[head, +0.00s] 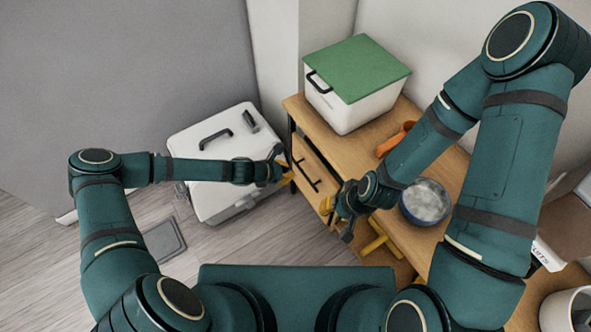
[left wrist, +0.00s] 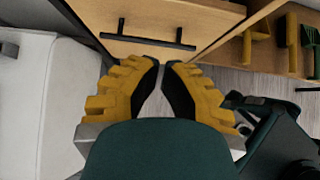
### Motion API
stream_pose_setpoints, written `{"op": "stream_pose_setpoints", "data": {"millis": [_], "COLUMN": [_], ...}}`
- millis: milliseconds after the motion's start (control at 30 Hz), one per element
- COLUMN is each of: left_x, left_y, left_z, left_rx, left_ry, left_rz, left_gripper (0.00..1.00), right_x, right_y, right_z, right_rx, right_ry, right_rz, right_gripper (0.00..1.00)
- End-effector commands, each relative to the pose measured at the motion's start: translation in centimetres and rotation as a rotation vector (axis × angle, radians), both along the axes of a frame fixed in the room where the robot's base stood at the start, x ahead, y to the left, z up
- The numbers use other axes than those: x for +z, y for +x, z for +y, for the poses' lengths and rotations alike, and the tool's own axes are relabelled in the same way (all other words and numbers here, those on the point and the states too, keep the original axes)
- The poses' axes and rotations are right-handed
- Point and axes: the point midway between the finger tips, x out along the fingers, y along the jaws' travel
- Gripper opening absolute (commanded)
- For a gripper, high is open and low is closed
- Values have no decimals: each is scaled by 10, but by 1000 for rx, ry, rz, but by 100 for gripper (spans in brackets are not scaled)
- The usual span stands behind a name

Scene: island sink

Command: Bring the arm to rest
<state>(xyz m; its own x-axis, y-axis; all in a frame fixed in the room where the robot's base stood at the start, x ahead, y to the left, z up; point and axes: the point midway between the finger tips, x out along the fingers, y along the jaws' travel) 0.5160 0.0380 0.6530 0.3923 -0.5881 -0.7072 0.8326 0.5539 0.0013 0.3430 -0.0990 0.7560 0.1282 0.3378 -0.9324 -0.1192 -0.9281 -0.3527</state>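My left arm reaches in from the left in the head view, over the white box. Its gripper (head: 288,172) is at the front of the wooden drawer unit, near the drawer handle (head: 306,172). In the left wrist view the yellow fingers (left wrist: 162,66) point at the drawer front, with a narrow gap and nothing between them. My right arm comes down from the upper right. Its gripper (head: 335,218) is at the worktop's front edge, left of the bowl; its finger gap is not clear and no held thing shows.
A wooden worktop (head: 352,153) carries a white bin with a green lid (head: 358,68), an orange item (head: 393,139) and a blue-rimmed bowl (head: 425,202). A white box (head: 214,150) stands on the floor. Yellow items (left wrist: 257,42) lie in a wooden compartment. Open floor lies at left.

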Motion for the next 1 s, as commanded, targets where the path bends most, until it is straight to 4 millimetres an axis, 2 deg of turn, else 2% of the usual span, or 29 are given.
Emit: {"op": "stream_pose_setpoints", "data": {"millis": [133, 433, 567, 667, 767, 900, 1000], "left_x": [9, 10, 14, 21, 33, 56, 75], "left_y": [-5, -7, -19, -45, -80, -123, -145], "left_z": [8, 8, 3, -3, -1, 20, 37], "left_rx": [0, -3, -110, -336, -656, -1102, -1360], "left_ry": [1, 2, 59, 175, 330, 525, 622], "left_rz": [1, -1, -49, -149, -292, -488, -602], "left_gripper": [0, 0, 0, 0, 0, 0, 0], "right_x": [3, 3, 3, 3, 3, 3, 3], "right_y": [0, -1, -1, -1, -1, -1, -1], "right_z": [0, 0, 0, 0, 0, 0, 0], "right_rx": [0, 1, 1, 1, 1, 1, 1], "right_ry": [0, 0, 0, 0, 0, 0, 0], "right_rz": [1, 2, 2, 2, 2, 2, 2], "right_gripper": [34, 34, 34, 34, 34, 34, 34]}}
